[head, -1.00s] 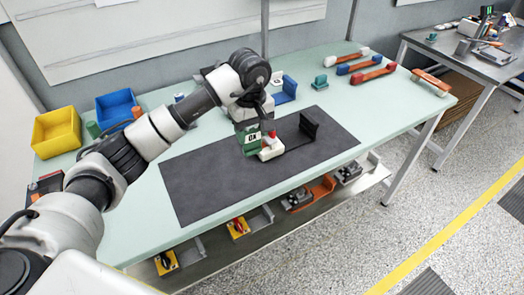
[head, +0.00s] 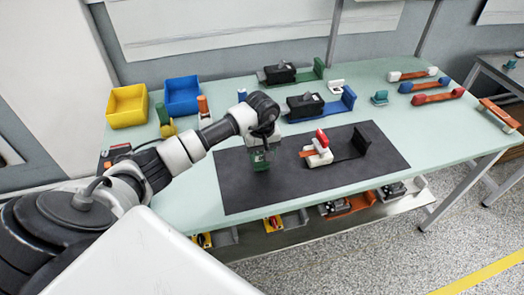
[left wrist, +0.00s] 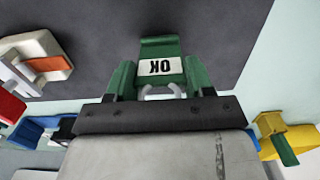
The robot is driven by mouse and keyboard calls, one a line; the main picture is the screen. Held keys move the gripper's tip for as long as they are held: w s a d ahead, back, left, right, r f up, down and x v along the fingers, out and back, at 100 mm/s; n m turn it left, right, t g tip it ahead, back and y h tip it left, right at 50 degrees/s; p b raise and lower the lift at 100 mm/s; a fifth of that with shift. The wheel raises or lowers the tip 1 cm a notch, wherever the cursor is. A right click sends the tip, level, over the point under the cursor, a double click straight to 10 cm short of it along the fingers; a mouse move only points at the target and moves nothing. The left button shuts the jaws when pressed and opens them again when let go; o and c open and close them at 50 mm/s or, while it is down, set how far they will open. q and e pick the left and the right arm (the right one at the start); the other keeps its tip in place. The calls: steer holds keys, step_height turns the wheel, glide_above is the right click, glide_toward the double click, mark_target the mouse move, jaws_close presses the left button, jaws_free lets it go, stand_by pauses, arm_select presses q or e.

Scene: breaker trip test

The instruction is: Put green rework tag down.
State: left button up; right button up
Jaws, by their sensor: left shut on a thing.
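My left gripper (head: 263,140) is shut on the green tag (head: 260,160), over the left part of the dark mat (head: 235,190). In the left wrist view the tag (left wrist: 160,47) sticks out beyond the jaws, and its white label reads OK, upside down. I cannot tell whether its lower end touches the mat. A white breaker unit with a red lever (head: 321,140) stands on the mat, right of my left gripper and apart from it. My right gripper is not in view.
A dark upright bracket (head: 361,141) is at the right of the mat. Black breakers on blue (head: 348,97) and green holders stand behind the mat. Yellow (head: 127,107) and blue (head: 181,95) bins are at the back left. The mat's front is bare.

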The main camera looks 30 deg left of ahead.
arm_select(q)
steer(key=shift+f, duration=0.45)
steer(key=shift+f, duration=0.1)
steer(key=o, duration=0.9)
